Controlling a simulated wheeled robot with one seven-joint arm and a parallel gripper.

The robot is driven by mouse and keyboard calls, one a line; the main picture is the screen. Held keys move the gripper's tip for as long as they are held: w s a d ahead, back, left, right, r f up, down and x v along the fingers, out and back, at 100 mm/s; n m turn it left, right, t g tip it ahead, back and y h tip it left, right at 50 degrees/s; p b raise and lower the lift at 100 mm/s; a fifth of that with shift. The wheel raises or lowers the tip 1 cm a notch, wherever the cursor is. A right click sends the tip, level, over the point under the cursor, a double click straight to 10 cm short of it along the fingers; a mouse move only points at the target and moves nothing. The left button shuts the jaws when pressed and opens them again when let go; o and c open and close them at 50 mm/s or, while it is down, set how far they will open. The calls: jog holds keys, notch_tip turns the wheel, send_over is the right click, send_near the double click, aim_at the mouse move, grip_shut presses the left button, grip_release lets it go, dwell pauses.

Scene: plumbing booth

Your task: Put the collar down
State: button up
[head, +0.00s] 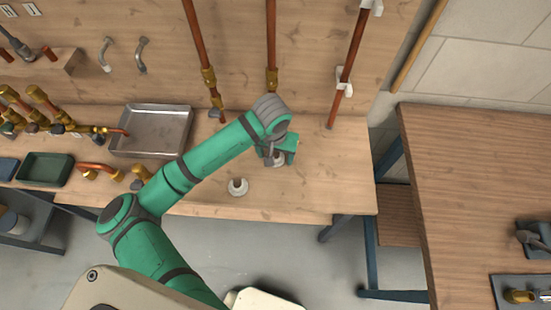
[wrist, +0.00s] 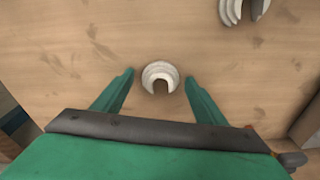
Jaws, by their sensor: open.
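A pale, ring-shaped collar (wrist: 160,68) with an opening in one side appears to rest on the wooden bench. In the wrist view it is between the fingertips of my gripper (wrist: 159,76), with a gap on each side. My gripper is open and holds nothing. In the head view my gripper (head: 279,153) is low over the right part of the bench, and the collar is mostly hidden under it. A second, similar pale collar (head: 238,187) stands apart near the bench's front edge. It also shows at the top right of the wrist view (wrist: 243,10).
Copper pipes (head: 271,45) run up the back panel behind my gripper. A metal tray (head: 152,130), a green tray (head: 45,169) and brass fittings (head: 97,172) are on the left. The bench right of my gripper is clear. Another table (head: 470,190) stands farther right.

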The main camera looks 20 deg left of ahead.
jog(key=shift+a, duration=0.1)
jog(key=c, duration=1.1)
jog(key=shift+c, duration=0.5)
jog(key=shift+r, duration=0.15)
